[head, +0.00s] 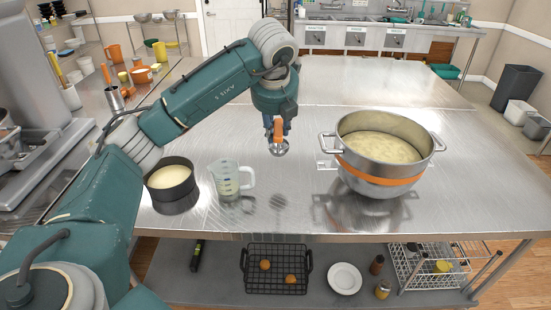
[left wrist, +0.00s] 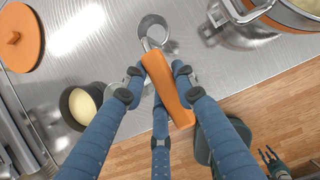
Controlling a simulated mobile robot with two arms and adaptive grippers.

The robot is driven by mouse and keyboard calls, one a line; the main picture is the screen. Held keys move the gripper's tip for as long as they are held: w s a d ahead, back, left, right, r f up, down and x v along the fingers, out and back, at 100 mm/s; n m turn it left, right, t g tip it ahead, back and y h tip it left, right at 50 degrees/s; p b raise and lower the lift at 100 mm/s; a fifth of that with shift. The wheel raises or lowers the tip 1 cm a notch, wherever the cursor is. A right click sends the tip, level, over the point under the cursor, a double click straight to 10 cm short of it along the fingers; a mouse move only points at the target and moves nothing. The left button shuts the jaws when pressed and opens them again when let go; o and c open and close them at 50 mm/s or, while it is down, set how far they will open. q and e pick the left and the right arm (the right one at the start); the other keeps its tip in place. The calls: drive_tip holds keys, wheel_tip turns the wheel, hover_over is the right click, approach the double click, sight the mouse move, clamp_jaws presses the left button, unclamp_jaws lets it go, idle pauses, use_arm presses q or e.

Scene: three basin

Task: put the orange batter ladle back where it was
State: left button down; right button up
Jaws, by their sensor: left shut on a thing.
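The orange batter ladle has an orange handle (left wrist: 168,90) and a round metal cup (head: 279,149). In the left wrist view the fingers (left wrist: 160,80) close around the handle from both sides. A large steel pot of batter (head: 382,150) with an orange band stands to the right of the ladle. A dark claw-like part (left wrist: 272,162), seemingly my right gripper, shows small at lower right of the wrist view; its opening is unclear.
A measuring jug (head: 231,177) and a dark round pan of batter (head: 171,181) stand left of the ladle. An orange disc (left wrist: 22,35) lies on the table in the wrist view. A metal canister (head: 114,97) with utensils stands behind my left arm. Table behind the ladle is clear.

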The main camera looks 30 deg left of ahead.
sight(274, 136)
use_arm(q)
wheel_tip(274, 136, down, 10)
drive_tip(key=p, duration=0.1)
drive_tip(key=shift+s+f+p, duration=0.15)
drive_tip(key=shift+f+p, duration=0.05)
drive_tip(key=shift+p, duration=0.2)
drive_tip(key=c, duration=1.4)
unclamp_jaws()
use_arm(e)
drive_tip(key=shift+s+a+r, duration=0.15)
drive_tip(key=shift+s+r, duration=0.2)
drive_tip(key=shift+r, duration=0.25)
drive_tip(key=shift+s+a+r, duration=0.15)
drive_tip(key=shift+s+r, duration=0.15)
drive_tip(key=shift+r, duration=0.3)
use_arm(q)
drive_tip(key=shift+r, duration=0.15)
use_arm(e)
drive_tip(key=shift+r, duration=0.1)
use_arm(q)
drive_tip(key=b+v, duration=0.3)
drive_tip(key=v, duration=0.8)
drive_tip(key=shift+b, duration=0.3)
drive_tip(key=shift+s+r, duration=0.25)
drive_tip(key=shift+r, duration=0.25)
use_arm(e)
drive_tip(key=shift+a+f, duration=0.15)
drive_tip(key=shift+f, duration=0.9)
drive_tip(key=shift+a+f, duration=0.15)
drive_tip(key=shift+f, duration=0.85)
